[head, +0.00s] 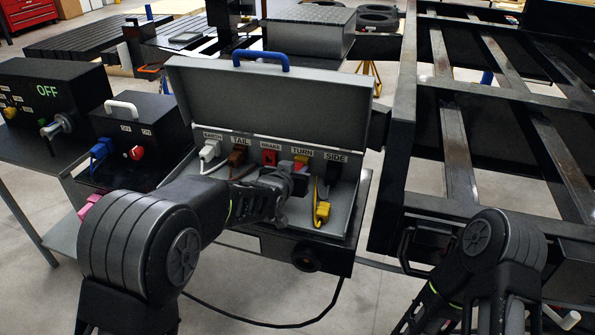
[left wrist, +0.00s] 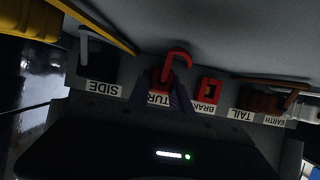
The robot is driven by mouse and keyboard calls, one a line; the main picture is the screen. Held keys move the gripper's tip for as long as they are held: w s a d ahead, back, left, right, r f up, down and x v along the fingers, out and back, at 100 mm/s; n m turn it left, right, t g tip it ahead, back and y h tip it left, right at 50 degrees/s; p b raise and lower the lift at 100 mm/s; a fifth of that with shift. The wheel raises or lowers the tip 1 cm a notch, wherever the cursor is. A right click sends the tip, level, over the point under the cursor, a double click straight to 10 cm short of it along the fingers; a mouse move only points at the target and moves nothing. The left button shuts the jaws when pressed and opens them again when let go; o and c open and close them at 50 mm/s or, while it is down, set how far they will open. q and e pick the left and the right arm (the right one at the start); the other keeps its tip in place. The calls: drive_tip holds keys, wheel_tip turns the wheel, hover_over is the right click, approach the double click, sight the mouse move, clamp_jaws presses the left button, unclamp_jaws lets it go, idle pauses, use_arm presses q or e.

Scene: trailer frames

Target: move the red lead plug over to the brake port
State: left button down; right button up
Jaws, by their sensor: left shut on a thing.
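My left gripper (head: 297,180) reaches into the open grey test box (head: 344,215) and is shut on the red lead plug (head: 301,159) at the TURN port. In the left wrist view, the red plug (left wrist: 165,76) with its curved red lead is at the fingertips (left wrist: 174,98), above the TURN label. I cannot tell whether it is seated in the port. The brake port (head: 268,158) is one place to the left in the head view, with a red surround; it looks empty in the left wrist view (left wrist: 209,91). My right gripper is out of view.
A white plug (head: 209,150) is at EARTH and a brown plug (head: 237,156) at TAIL. The raised lid (head: 270,100) stands behind the ports. A dark trailer frame (head: 400,160) is close on the right.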

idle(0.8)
use_arm(q)
drive_tip(key=shift+s+a, duration=0.25)
drive_tip(key=shift+s, duration=0.4)
drive_tip(key=shift+s+a, duration=0.2)
drive_tip(key=shift+s, duration=0.45)
drive_tip(key=shift+s+a, duration=0.25)
drive_tip(key=shift+s, duration=0.55)
drive_tip(key=shift+s+a, duration=0.2)
drive_tip(key=shift+s, duration=0.55)
drive_tip(key=shift+a, duration=0.1)
drive_tip(key=shift+w+a+f+b, duration=0.1)
drive_tip(key=shift+w+a+b, duration=0.15)
drive_tip(key=shift+a+b, duration=0.35)
drive_tip(key=a+b, duration=0.1)
drive_tip(key=a, duration=0.1)
drive_tip(key=w+a+b, duration=0.1)
drive_tip(key=a, duration=0.2)
drive_tip(key=w+a+b, duration=0.1)
drive_tip(key=a+b, duration=0.1)
drive_tip(key=shift+w+a, duration=0.25)
drive_tip(key=shift+a, duration=0.1)
drive_tip(key=w, duration=0.1)
drive_tip(key=w+d, duration=0.1)
drive_tip(key=w, duration=0.1)
drive_tip(key=shift+w+d+p, duration=0.3)
drive_tip(key=shift+d, duration=0.05)
drive_tip(key=shift+w+d, duration=0.15)
drive_tip(key=shift+w, duration=0.25)
